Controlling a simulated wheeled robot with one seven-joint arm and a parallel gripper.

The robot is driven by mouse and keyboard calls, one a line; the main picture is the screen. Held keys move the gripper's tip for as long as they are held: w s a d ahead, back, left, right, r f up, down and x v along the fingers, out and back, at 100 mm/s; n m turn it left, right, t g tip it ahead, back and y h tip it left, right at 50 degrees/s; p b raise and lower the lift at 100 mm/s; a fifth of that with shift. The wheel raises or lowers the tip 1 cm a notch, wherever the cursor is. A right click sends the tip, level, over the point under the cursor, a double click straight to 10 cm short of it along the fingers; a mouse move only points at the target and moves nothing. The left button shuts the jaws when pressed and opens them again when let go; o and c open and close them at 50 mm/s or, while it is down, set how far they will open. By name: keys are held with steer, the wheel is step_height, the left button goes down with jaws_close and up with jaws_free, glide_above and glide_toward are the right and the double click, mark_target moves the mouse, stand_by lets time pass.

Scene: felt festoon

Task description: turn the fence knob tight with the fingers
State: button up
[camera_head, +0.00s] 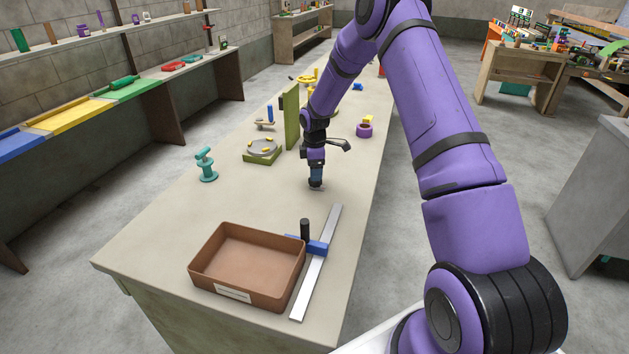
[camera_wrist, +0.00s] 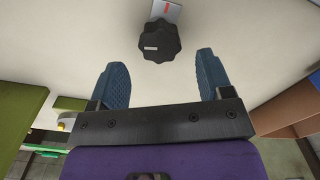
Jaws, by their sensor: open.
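A black lobed knob (camera_wrist: 159,41) with a small white label shows in the wrist view, at the edge of a pale grey plate (camera_wrist: 167,9) with a red mark. My gripper (camera_wrist: 163,58) is open; its two blue fingers stand apart, one to each side of the knob's line. The knob lies beyond the fingertips, apart from them and not held. In the head view, my gripper (camera_head: 316,186) points down over the bench, hiding what is beneath. A black upright post (camera_head: 305,229) stands on a blue block (camera_head: 318,247) on a silver rail (camera_head: 311,285); I cannot tell whether this post is the same knob.
A brown tray (camera_head: 203,248) stands left of the rail. A green upright board (camera_head: 292,122), a round grey fixture (camera_head: 262,147) and a teal stand (camera_head: 206,165) are behind and left of my gripper. Bare bench lies left of my gripper.

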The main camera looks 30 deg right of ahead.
steer(key=shift+f, duration=2.5)
steer(key=c, duration=0.9)
